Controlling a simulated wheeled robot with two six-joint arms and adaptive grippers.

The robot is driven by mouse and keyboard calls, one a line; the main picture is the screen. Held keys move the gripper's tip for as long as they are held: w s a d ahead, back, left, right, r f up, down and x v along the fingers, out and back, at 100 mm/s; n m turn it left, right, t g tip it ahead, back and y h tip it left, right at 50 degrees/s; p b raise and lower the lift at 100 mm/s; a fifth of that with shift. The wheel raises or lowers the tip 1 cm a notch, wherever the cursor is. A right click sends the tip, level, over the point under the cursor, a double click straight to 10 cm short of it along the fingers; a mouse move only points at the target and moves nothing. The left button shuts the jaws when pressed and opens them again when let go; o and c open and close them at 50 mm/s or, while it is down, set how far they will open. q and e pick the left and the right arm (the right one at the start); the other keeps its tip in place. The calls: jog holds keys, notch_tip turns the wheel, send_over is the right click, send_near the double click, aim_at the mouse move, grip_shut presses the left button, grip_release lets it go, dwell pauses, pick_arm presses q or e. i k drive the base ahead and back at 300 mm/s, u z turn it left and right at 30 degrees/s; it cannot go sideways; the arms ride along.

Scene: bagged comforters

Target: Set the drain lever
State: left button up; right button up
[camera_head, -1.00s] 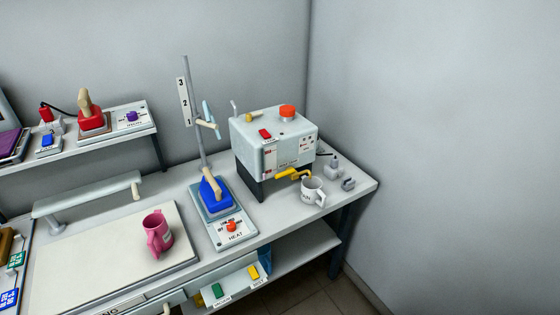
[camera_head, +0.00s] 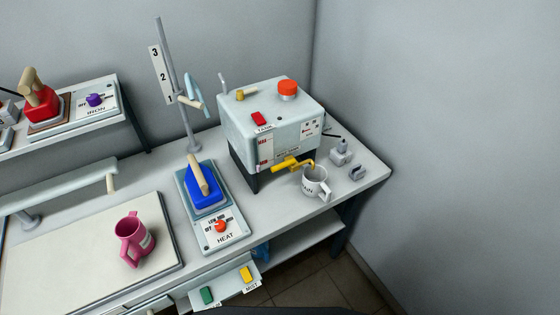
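A pale box-shaped tank (camera_head: 275,125) stands on dark legs at the right end of the table. It has an orange cap (camera_head: 287,89) and a red switch (camera_head: 259,118) on top. A yellow lever (camera_head: 286,164) sticks out low on its front, by a spout; I cannot tell which way it is set. A white mug with dark lettering (camera_head: 315,184) stands below the spout. Neither of my grippers is in view.
A blue iron (camera_head: 205,192) rests on a heat base with an orange knob (camera_head: 221,226). A pink mug (camera_head: 133,240) stands on the pressing board (camera_head: 80,262). Small grey fittings (camera_head: 342,152) lie right of the tank. A grey pole with a numbered scale (camera_head: 161,74) rises behind the iron.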

aim_at(282, 166)
jog(key=u, duration=1.05)
jog(key=k, duration=0.7)
jog(key=z, duration=0.9)
jog(key=i, duration=0.5)
